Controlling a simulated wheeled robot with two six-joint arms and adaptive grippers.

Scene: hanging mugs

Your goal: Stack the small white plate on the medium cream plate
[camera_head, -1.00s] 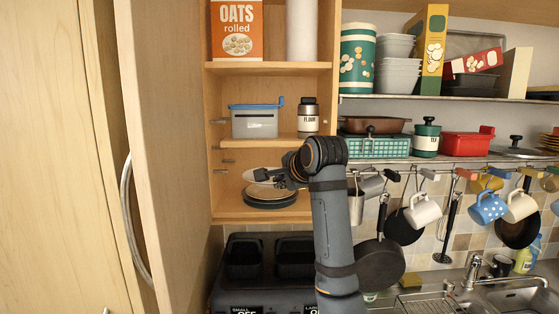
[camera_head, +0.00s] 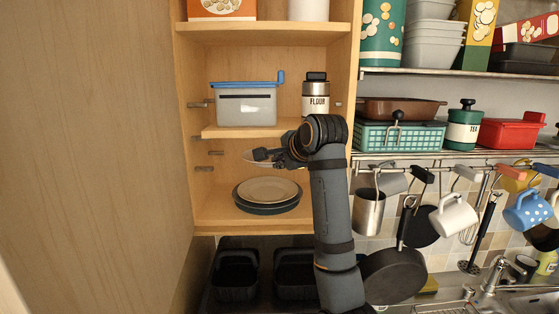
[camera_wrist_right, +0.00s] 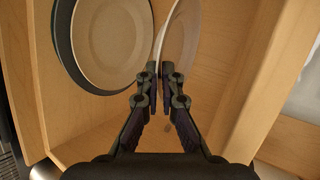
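The medium cream plate (camera_head: 268,189) lies flat on top of a dark plate (camera_head: 262,208) on the lower cupboard shelf. In the right wrist view the cream plate (camera_wrist_right: 112,42) is at the upper left. My right gripper (camera_head: 262,155) is inside the cupboard above the stack. Its fingers (camera_wrist_right: 160,70) are closed on the rim of the small white plate (camera_wrist_right: 181,38). In the head view the white plate (camera_head: 264,164) shows as a thin light edge above the cream plate, apart from it. My left gripper is not in view.
The shelf above holds a blue-lidded container (camera_head: 246,105) and a flour jar (camera_head: 316,97). The cupboard's side wall (camera_head: 347,85) stands close to my right arm. Mugs, including a white one (camera_head: 453,215), and a dark pan (camera_head: 394,276) hang at the right.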

